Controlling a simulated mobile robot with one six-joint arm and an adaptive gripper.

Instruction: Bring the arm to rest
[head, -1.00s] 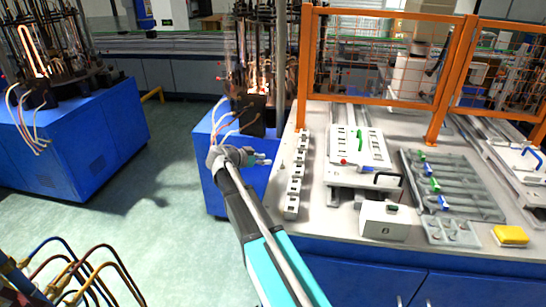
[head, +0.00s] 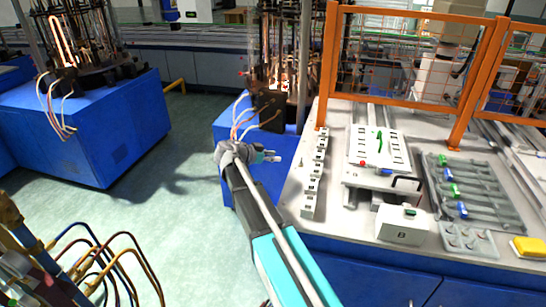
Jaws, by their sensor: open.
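My gripper (head: 268,156) is at the end of my teal and grey arm, which reaches up from the bottom of the head view. It is open, with nothing seen between its fingers. It is in front of a blue cabinet (head: 230,129) and left of the white slotted rack (head: 313,180) on the workbench. It looks apart from both, though the exact gap cannot be told.
The workbench (head: 345,225) holds a white plate fixture (head: 360,150), a white box (head: 402,224), a grey tray (head: 500,212) and a yellow block (head: 529,247). An orange-framed fence (head: 321,70) stands behind. Hoses (head: 125,262) are at lower left. Open floor (head: 130,215) lies left of my arm.

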